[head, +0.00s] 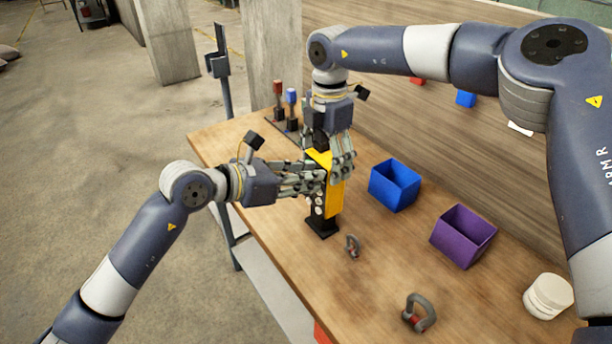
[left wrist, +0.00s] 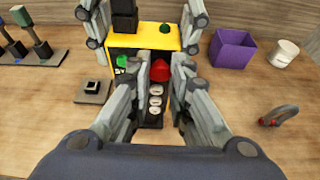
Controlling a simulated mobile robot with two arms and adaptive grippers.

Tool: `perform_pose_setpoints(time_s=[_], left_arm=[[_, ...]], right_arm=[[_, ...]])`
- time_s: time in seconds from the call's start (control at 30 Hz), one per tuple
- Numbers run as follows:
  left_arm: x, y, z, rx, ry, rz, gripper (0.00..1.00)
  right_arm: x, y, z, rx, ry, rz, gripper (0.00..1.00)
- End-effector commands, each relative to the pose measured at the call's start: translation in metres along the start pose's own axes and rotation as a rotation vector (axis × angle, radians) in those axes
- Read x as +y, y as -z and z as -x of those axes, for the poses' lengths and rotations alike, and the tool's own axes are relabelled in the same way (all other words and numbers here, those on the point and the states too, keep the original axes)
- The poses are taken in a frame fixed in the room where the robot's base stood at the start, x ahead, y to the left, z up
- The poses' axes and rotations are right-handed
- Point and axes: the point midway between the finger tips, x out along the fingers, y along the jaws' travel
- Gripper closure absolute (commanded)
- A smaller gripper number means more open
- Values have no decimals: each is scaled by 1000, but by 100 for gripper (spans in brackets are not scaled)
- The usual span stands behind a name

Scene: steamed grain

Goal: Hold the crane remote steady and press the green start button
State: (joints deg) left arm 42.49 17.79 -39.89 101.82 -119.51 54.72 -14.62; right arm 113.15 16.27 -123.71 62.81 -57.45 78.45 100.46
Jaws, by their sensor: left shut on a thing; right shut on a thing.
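The yellow crane remote (head: 336,198) stands upright above a dark base (head: 322,226) on the wooden table. My right gripper (head: 331,165) comes down from above and is shut on its upper part. My left gripper (head: 318,182) reaches its button face from the left, its fingers closed at that face. The red button (left wrist: 160,72) shows between the fingers, with several white buttons (left wrist: 155,101) below. Exact fingertip contact is hidden.
A blue bin (head: 395,186), a purple bin (head: 463,237) and a white jar (head: 548,296) stand to the right. Shackles (head: 419,313) lie near the front. The table's left edge is close.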

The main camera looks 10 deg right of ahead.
Motion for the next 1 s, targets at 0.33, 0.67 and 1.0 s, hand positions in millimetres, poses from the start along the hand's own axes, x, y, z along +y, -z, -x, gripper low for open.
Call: perform_pose_setpoints(time_s=[0.33,0.67,1.0], left_arm=[[1,3,4,3,-1,1,100],[1,3,4,2,-1,1,58],[1,3,16,1,-3,0,58]], right_arm=[[-1,0,-2,0,3,0,72],[-1,0,-2,0,3,0,72],[-1,0,-1,0,3,0,72]])
